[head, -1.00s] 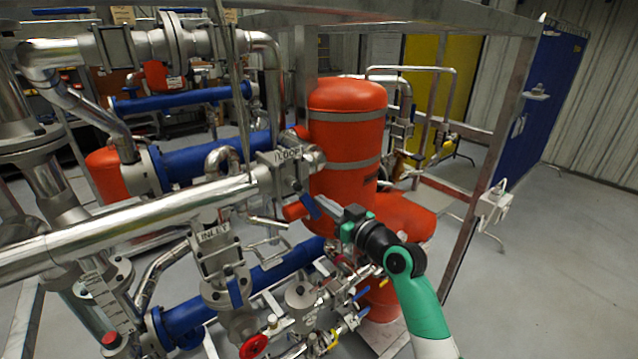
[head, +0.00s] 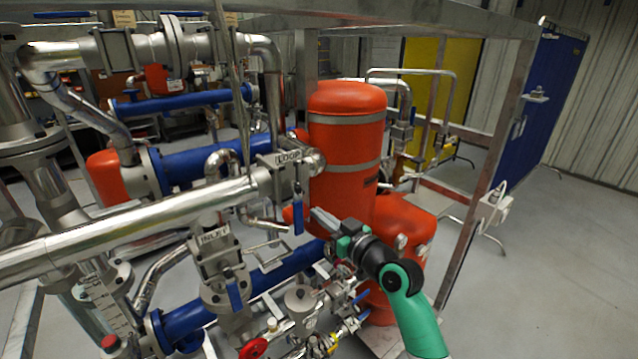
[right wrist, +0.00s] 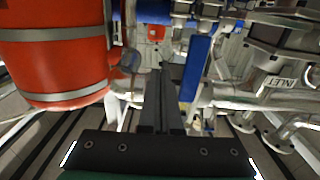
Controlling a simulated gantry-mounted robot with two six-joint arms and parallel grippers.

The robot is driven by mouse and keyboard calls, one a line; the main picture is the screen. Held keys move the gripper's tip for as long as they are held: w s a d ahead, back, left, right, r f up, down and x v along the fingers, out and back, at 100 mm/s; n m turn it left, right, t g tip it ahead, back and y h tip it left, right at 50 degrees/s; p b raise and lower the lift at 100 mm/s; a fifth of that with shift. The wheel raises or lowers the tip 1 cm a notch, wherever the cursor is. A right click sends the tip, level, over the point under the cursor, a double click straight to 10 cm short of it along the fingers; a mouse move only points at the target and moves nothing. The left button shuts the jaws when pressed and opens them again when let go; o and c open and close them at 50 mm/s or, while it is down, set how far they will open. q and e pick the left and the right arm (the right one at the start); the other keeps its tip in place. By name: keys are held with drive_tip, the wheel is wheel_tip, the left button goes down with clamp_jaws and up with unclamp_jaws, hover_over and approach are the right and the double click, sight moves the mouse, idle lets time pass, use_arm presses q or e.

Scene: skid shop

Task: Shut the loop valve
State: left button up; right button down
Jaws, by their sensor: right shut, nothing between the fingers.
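The loop valve (head: 268,178) carries a LOOP label and sits at the right end of the big silver pipe. Its blue lever handle (head: 298,213) hangs straight down, crosswise to the pipe. The handle also shows in the right wrist view (right wrist: 195,68), just right of the fingers. My right gripper (head: 316,216) is shut and empty, just right of the handle's lower part. It shows in the right wrist view (right wrist: 162,90) with its fingers together. Whether the fingertips touch the handle is hard to tell. My left gripper is not in view.
The inlet valve (head: 216,250), with its own blue handle (head: 234,296), stands below left. An orange tank (head: 345,150) is close behind my right gripper. A blue pipe (head: 262,283) and small valves lie below. A steel frame post (head: 490,180) stands to the right.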

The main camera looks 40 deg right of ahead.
drive_tip(key=s+d+p, duration=0.1)
drive_tip(key=s+p, duration=0.2)
drive_tip(key=s, duration=0.6)
drive_tip(key=shift+s+p, duration=0.15)
drive_tip(key=shift+p, duration=0.15)
idle(0.4)
